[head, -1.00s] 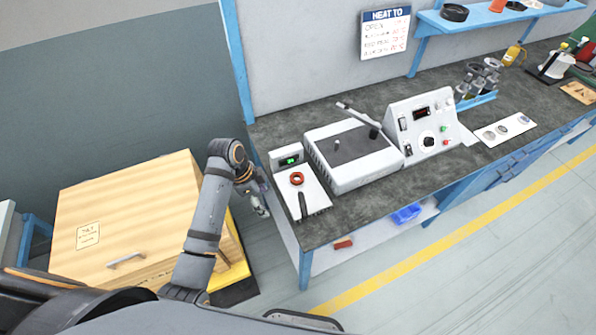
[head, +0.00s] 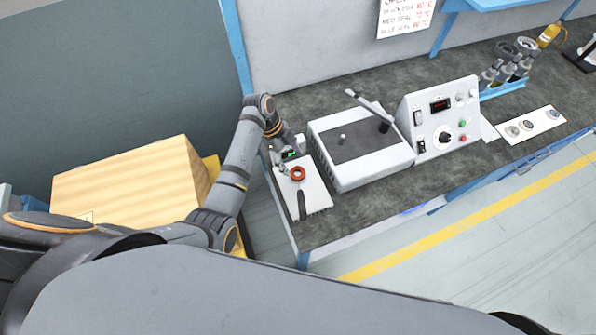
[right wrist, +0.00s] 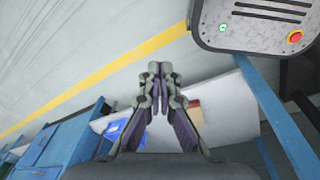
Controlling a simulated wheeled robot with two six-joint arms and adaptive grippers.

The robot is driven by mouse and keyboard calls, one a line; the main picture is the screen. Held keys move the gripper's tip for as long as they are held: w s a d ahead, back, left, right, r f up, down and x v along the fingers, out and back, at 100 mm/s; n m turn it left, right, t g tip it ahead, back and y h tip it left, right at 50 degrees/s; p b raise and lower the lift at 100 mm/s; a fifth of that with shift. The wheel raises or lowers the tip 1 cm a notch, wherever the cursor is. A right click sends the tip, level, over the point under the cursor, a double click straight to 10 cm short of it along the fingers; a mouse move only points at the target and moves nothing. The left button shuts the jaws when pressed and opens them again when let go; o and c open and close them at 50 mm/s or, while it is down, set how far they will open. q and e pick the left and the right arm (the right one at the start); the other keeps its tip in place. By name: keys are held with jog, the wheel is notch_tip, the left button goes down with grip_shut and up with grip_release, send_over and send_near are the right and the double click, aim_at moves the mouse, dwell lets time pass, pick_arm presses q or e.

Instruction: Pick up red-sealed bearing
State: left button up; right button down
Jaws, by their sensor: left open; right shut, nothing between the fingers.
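The red-sealed bearing (head: 298,173) shows as a red ring with a dark centre. It lies on a white plate (head: 315,194) at the left end of the bench, beside a dark-handled tool (head: 302,205). My left gripper (head: 285,164) is open and empty, just left of and behind the bearing; its fingers partly cover the small green display (head: 291,154). I cannot tell whether it touches the plate. My right gripper (right wrist: 159,72) is shut and empty in the right wrist view, away from the bearing, above the floor and a lower shelf.
A white heater box (head: 360,150) with a lever stands right of the plate, beside a control panel (head: 441,117). Further right are a white mat (head: 540,124) with several round parts and a blue rack (head: 503,90). A wooden crate (head: 130,185) stands left of the bench.

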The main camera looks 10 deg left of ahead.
aim_at(295, 174)
pick_arm(q)
jog(key=shift+s+d+f+p, duration=0.2)
jog(key=shift+s+f+p, duration=0.1)
jog(key=shift+f, duration=0.35)
jog(key=shift+s+d+f+p, duration=0.15)
jog(key=shift+s+f+p, duration=0.1)
jog(key=shift+f, duration=0.35)
jog(key=shift+x, duration=0.85)
jog(key=c, duration=1.3)
pick_arm(e)
jog(key=shift+s+d+r, duration=0.15)
jog(key=shift+s+r, duration=0.05)
jog(key=shift+r, duration=0.6)
pick_arm(q)
jog(key=shift+w+r, duration=0.1)
jog(key=shift+r, duration=0.05)
pick_arm(e)
jog(key=shift+s, duration=0.1)
